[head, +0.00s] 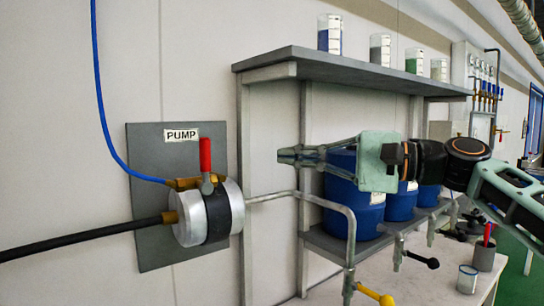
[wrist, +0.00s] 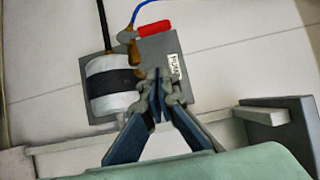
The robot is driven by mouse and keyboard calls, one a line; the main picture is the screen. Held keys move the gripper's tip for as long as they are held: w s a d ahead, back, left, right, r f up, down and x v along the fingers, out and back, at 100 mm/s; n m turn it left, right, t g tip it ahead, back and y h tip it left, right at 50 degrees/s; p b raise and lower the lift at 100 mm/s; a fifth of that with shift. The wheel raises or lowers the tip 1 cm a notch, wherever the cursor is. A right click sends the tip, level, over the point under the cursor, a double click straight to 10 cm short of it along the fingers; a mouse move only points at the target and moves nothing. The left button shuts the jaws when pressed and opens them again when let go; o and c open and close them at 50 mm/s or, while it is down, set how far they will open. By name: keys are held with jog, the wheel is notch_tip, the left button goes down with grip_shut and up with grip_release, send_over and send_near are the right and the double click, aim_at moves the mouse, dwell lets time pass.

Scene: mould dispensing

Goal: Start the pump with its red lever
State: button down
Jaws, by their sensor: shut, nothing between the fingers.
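The pump (head: 207,215) is a silver cylinder with a dark band, mounted on a grey wall plate (head: 160,250) under a PUMP label (head: 181,135). Its red lever (head: 205,154) stands upright on a brass fitting on top. In the wrist view the lever (wrist: 153,29) shows beyond my fingertips, near the plate's edge, and the pump (wrist: 113,85) is at the left. My gripper (head: 281,155) is shut and empty, to the right of the lever and apart from it, pointing left. In the wrist view my gripper (wrist: 159,75) shows its fingers together.
A grey shelf (head: 340,65) carries several jars, and blue drums (head: 340,185) stand on the lower shelf behind my gripper. A shelf post (head: 243,120) stands between pump and drums. A blue hose (head: 103,110) and a metal pipe (head: 325,201) join the pump.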

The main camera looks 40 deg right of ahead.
aim_at(209, 154)
jog(key=w+a, duration=0.7)
jog(key=a, duration=0.2)
jog(key=shift+w, duration=0.2)
jog(key=shift+a+r+n+g+h, duration=0.2)
jog(key=shift+a+n+g+h, duration=0.15)
jog(key=shift+n, duration=0.25)
